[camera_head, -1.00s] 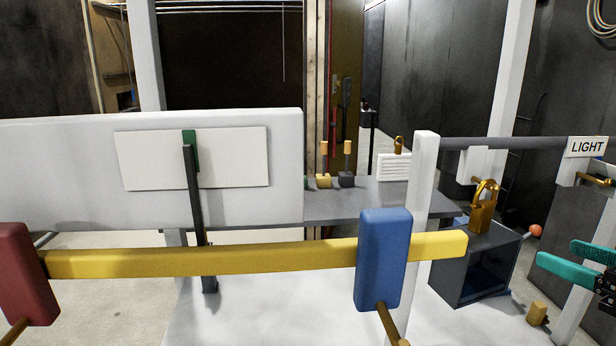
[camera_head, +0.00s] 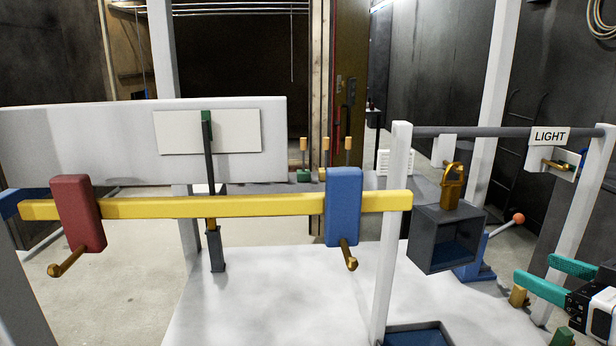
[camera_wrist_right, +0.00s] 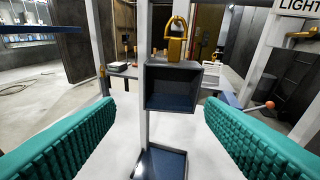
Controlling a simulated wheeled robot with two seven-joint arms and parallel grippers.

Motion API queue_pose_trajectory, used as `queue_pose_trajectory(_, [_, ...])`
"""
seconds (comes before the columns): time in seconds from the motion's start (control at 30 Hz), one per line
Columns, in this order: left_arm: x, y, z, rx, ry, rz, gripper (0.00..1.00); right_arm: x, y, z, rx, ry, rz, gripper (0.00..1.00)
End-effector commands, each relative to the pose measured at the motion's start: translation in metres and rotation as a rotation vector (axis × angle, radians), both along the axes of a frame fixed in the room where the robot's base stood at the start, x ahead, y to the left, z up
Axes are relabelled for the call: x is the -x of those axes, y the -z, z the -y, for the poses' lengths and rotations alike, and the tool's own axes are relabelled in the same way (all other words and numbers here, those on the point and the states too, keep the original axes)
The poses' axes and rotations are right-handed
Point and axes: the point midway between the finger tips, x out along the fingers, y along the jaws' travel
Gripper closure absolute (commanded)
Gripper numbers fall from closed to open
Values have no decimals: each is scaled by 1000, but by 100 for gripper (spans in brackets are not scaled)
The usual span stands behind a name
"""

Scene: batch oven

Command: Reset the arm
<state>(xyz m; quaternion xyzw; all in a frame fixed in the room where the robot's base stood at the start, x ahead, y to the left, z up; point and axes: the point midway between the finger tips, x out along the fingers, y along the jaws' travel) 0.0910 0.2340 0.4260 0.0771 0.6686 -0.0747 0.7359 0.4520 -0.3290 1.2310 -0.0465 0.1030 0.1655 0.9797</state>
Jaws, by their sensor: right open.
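My right gripper (camera_head: 550,281) shows at the lower right of the head view, with teal ridged fingers spread apart and nothing between them. In the right wrist view its two fingers (camera_wrist_right: 160,140) stand wide open on either side, facing a grey open-fronted box (camera_wrist_right: 172,88) with a brass padlock-like piece (camera_wrist_right: 176,40) on top. In the head view that box (camera_head: 446,238) and brass piece (camera_head: 452,187) are left of the gripper and apart from it. My left gripper is not in view.
A yellow bar (camera_head: 215,207) carries a red block (camera_head: 78,213) and a blue block (camera_head: 343,207) with brass pegs. A white post (camera_head: 393,240) stands beside the box. A lever with an orange knob (camera_head: 518,218) and a LIGHT sign (camera_head: 549,136) are near the gripper. A blue-lined tray (camera_head: 425,335) lies below.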

Motion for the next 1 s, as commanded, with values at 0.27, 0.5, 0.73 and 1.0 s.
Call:
queue_pose_trajectory(0.27, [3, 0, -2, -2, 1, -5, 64, -19, 46, -38, 43, -49, 4, 37])
queue_pose_trajectory(0.5, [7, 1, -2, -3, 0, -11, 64, -28, 115, -83, 78, -38, -17, 37])
queue_pose_trajectory(0.73, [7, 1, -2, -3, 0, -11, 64, -12, 191, -108, 118, 63, -137, 37])
queue_pose_trajectory(1.0, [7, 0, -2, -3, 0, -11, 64, 50, 288, -114, 183, 196, -462, 37])
